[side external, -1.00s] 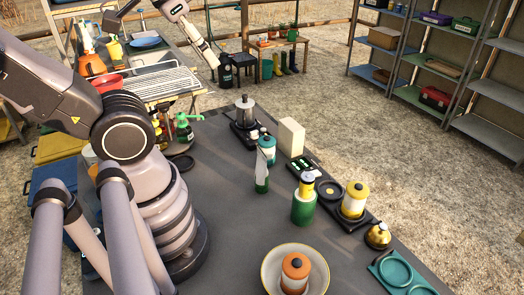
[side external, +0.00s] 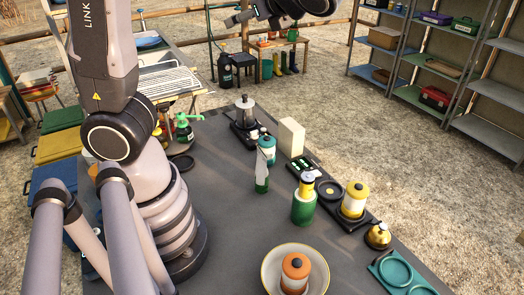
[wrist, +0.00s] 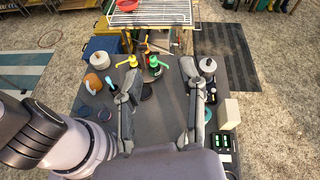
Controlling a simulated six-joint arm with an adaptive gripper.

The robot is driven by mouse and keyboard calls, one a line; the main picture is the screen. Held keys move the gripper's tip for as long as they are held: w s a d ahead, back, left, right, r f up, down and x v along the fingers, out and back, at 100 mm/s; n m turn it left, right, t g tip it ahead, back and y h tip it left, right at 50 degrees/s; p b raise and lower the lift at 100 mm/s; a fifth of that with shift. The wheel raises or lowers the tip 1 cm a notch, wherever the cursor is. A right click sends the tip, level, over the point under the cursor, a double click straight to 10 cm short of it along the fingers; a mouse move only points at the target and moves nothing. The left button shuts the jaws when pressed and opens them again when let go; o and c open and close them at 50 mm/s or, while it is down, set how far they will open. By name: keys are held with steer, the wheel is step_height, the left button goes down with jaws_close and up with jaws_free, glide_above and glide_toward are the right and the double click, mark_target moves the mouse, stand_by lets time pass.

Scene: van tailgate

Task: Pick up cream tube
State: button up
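The cream tube appears to be the white and green tube (side external: 262,175) standing upright on the dark tabletop in the side view, in front of a teal-and-white canister (side external: 267,149). I cannot make the tube out in the wrist view. My gripper (wrist: 162,70) is open there, its two fingers well apart with nothing held between them. In the side view only part of my gripper (side external: 240,18) shows at the top edge, high above the table and far from the tube.
A green bottle with a yellow top (side external: 304,200), a yellow canister (side external: 354,200) and a cream box (side external: 290,137) stand right of the tube. A moka pot (side external: 244,112) stands behind. The left-middle tabletop is bare.

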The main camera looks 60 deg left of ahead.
steer(key=w+d+m+t+y, duration=0.3)
steer(key=w+d+m+y, duration=0.1)
steer(key=w+d, duration=0.1)
glide_toward(262, 153)
steer(key=a, duration=0.8)
steer(key=w+a+f, duration=0.1)
steer(key=a, duration=0.1)
steer(key=shift+w+a, duration=0.1)
steer(key=shift+a, duration=0.25)
jaws_close()
steer(key=shift+r, duration=0.1)
